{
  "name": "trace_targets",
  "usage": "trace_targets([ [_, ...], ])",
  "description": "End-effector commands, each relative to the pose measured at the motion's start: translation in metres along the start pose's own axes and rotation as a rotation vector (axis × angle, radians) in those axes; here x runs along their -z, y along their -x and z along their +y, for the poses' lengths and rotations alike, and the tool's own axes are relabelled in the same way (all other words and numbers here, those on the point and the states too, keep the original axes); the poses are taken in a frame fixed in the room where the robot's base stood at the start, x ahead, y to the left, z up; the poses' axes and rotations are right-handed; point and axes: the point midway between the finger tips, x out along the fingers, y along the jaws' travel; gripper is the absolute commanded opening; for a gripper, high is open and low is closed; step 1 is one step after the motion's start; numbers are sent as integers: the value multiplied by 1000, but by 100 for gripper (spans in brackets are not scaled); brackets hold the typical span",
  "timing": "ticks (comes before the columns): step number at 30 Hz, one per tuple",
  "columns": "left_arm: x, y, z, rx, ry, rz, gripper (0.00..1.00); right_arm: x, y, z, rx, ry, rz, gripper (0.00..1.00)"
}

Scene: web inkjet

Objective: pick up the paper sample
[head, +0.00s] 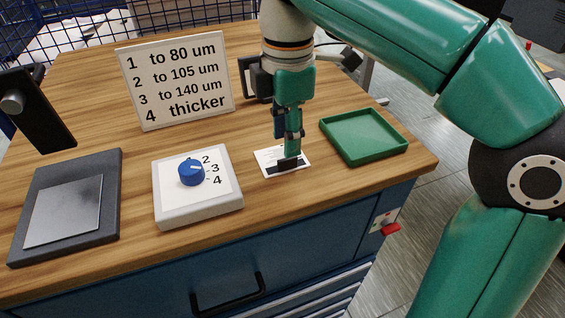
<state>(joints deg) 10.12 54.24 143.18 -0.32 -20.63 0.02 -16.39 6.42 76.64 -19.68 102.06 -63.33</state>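The paper sample (267,155) is a small white card lying flat on the wooden table, between the dial box and the green tray. My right gripper (289,163) points straight down over it, with its dark fingertips at the card's right part. The fingers cover part of the card. I see the fingers nearly edge-on, so I cannot tell their gap or whether they grip the card. My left gripper is not in view.
A white box (224,203) with a blue knob (191,172) stands left of the card. A green tray (401,149) is to the right. A thickness sign (177,79) stands behind. A dark plate (107,209) and a black upright device (42,125) are at left.

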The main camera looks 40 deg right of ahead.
Motion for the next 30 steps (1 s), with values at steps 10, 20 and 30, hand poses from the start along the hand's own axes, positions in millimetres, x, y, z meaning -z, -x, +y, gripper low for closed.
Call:
trace_targets([
  [10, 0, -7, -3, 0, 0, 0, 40, 3, -40, -2, 4, -1, -1, 38],
  [20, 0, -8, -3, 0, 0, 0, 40, 3, -52, -2, 1, -1, 1, 38],
  [30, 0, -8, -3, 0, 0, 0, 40, 3, -52, -2, 1, -1, 0, 0],
])
